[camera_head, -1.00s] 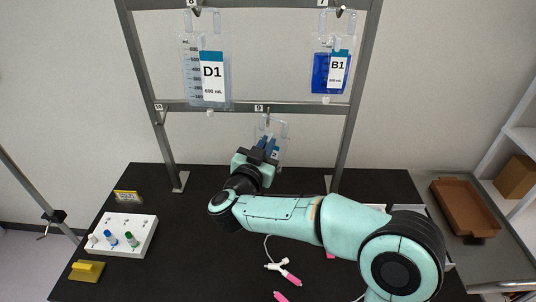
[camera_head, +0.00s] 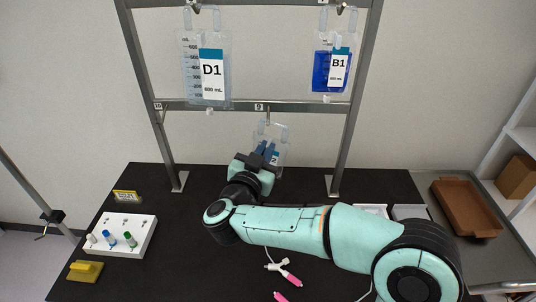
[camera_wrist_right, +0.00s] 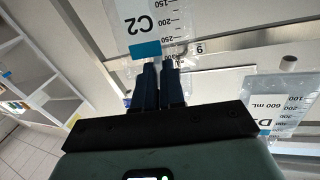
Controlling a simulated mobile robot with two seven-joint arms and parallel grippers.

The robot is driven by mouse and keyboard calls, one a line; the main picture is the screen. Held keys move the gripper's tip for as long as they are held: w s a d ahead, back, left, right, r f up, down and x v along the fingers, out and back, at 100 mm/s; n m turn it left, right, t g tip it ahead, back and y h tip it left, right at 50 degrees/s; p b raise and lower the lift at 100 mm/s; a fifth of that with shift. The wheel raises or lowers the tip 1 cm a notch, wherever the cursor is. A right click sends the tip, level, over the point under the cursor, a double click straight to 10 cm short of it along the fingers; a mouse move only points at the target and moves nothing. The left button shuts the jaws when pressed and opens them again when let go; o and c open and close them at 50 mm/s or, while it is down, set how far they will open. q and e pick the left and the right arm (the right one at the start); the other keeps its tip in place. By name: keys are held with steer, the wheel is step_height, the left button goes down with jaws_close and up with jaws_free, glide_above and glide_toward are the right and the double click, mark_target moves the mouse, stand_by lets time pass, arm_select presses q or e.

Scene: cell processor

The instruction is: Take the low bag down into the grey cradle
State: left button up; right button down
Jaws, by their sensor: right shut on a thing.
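The low bag (camera_head: 283,140) is a clear bag under the rack's lower bar, near the hook below plate 9. It is slightly tilted, and I cannot tell whether it still touches the hook. Its label, C2 (camera_wrist_right: 146,24), shows upside down in the right wrist view. My right gripper (camera_head: 268,152) is shut on the bag, its dark fingers together at the bag's blue-edged label; they also show in the right wrist view (camera_wrist_right: 159,68). I cannot make out the grey cradle for certain; pale trays (camera_head: 410,212) lie partly behind my right arm. My left gripper is not in view.
Bags D1 (camera_head: 220,85) and B1 (camera_head: 322,72) hang from the upper bar of the metal rack (camera_head: 365,95). A white block with coloured caps (camera_head: 140,222) and a yellow piece (camera_head: 85,271) are at the left. Pink-ended tubing (camera_head: 290,278) lies in front. A brown tray (camera_head: 465,207) is at the right.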

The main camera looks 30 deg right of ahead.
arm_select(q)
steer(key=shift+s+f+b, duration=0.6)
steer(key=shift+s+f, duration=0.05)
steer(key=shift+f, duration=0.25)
arm_select(e)
steer(key=s+a, duration=0.2)
steer(key=s, duration=0.2)
steer(key=shift+s+a+r, duration=0.1)
steer(key=shift+s+a, duration=0.25)
steer(key=shift+a, duration=0.05)
steer(key=shift+w, duration=0.1)
